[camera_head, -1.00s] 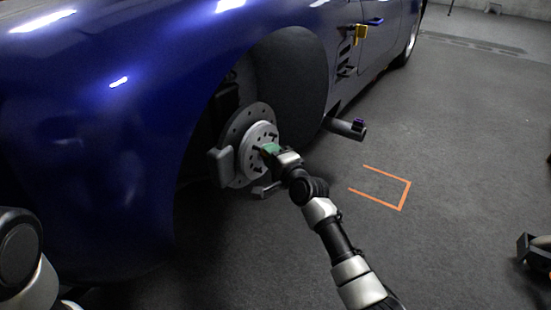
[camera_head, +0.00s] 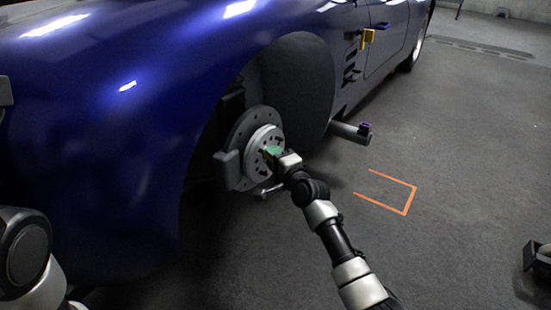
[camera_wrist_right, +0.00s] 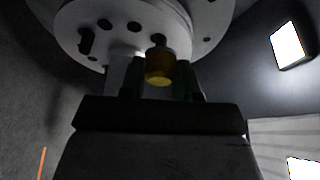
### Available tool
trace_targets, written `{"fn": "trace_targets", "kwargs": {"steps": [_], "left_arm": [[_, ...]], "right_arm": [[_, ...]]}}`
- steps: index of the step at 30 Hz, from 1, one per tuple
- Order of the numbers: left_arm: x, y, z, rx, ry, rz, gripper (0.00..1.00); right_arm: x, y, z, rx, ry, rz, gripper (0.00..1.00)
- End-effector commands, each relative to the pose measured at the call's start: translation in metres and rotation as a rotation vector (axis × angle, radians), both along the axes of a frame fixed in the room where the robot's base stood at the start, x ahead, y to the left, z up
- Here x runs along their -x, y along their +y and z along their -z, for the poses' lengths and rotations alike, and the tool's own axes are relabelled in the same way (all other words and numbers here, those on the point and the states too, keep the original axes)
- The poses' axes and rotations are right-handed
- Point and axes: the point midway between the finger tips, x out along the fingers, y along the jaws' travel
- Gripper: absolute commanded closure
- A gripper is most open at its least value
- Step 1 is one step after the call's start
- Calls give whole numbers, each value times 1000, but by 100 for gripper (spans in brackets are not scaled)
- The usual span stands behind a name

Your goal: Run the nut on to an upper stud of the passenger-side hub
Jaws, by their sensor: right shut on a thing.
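The passenger-side hub (camera_head: 252,145) is a pale disc with dark studs and holes, in front of a grey brake disc in the open wheel arch. My right gripper (camera_head: 273,153), with green fingertips, is at the hub's face. In the right wrist view my right gripper (camera_wrist_right: 160,72) is shut on a gold-coloured nut (camera_wrist_right: 159,70), held just in front of the hub (camera_wrist_right: 110,30). The nut lines up near a dark hole or stud at the hub's edge. I cannot tell whether it touches a stud.
The blue car body (camera_head: 110,120) and its fender surround the hub. A grey arm with a purple tip (camera_head: 350,132) sticks out low behind the wheel arch. A yellow item (camera_head: 367,38) is on the car's side. An orange floor marking (camera_head: 410,200) lies on clear floor to the right.

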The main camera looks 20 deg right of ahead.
Motion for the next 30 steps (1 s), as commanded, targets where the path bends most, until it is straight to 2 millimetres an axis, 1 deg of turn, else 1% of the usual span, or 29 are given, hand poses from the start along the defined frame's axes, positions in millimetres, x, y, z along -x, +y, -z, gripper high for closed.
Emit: {"fn": "trace_targets", "kwargs": {"steps": [30], "left_arm": [[-3, 0, 0, 1, 4, 0, 15]], "right_arm": [[-5, 4, 0, -1, -1, 0, 97]]}}
